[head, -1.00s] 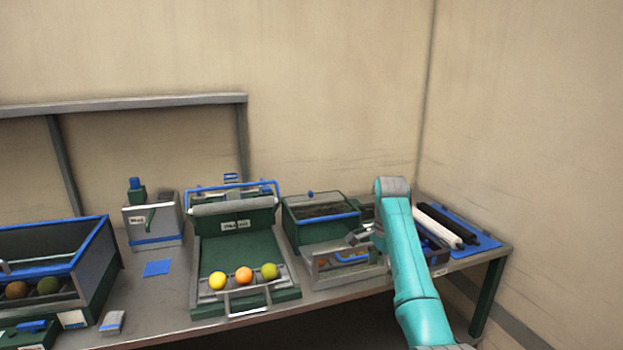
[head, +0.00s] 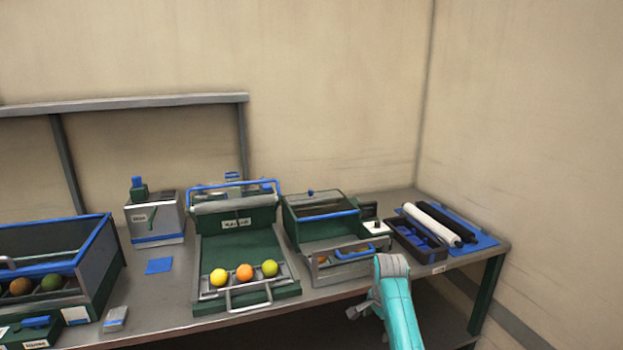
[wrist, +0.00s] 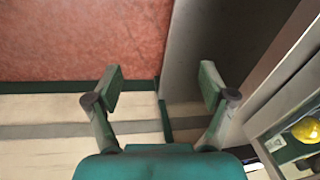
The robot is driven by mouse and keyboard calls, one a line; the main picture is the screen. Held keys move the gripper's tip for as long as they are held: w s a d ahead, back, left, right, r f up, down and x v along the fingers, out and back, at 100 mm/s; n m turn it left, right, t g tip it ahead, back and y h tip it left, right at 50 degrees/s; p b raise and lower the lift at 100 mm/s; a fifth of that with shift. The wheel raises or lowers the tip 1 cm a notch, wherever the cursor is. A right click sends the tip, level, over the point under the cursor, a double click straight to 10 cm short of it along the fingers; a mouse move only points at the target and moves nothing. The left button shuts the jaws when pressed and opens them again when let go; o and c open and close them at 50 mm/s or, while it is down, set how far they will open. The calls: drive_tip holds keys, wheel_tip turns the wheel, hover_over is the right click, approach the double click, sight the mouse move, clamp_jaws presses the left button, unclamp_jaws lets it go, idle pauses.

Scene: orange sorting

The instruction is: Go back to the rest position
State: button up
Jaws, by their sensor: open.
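My gripper (wrist: 158,88) is open in the wrist view, its two fingers wide apart with nothing between them. In the head view my gripper (head: 357,312) shows small and partly hidden at the end of my teal arm, in front of the table's front edge. A yellow fruit (head: 219,277), an orange one (head: 244,272) and a green one (head: 269,268) sit in a row on the front rack of the green tray machine (head: 238,246). A yellow fruit (wrist: 306,130) also shows at the right edge of the wrist view.
The grey table (head: 140,310) runs along the wall. A blue-rimmed crate (head: 98,250) with fruit stands at the left. A green box (head: 318,228), a dark blue tray (head: 418,246) and black and white rollers (head: 432,224) stand at the right. The space before the table looks free.

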drive_tip(key=s+f+n+t, duration=0.2)
drive_tip(key=s+f, duration=0.5)
drive_tip(key=f, duration=0.3)
drive_tip(key=s+f+n+t, duration=0.1)
drive_tip(key=s+f, duration=0.5)
drive_tip(key=f, duration=0.4)
drive_tip(key=s+f+n+t, duration=0.2)
drive_tip(key=s, duration=0.8)
drive_tip(key=s+f+n+t, duration=0.1)
drive_tip(key=s+f, duration=0.2)
drive_tip(key=s, duration=0.6)
drive_tip(key=s+r+n+t, duration=0.2)
drive_tip(key=s+r, duration=0.2)
drive_tip(key=s, duration=0.5)
drive_tip(key=s+r+n+t, duration=0.1)
drive_tip(key=s+r, duration=0.3)
drive_tip(key=s, duration=0.6)
drive_tip(key=s+r+n+t, duration=0.1)
drive_tip(key=s+r+t, duration=0.1)
drive_tip(key=s+r, duration=0.4)
drive_tip(key=s+r+n+t, duration=0.1)
drive_tip(key=s+r, duration=0.6)
drive_tip(key=r, duration=0.8)
drive_tip(key=shift+s+n+t, duration=0.3)
drive_tip(key=shift+n+t, duration=0.1)
drive_tip(key=shift+n, duration=0.3)
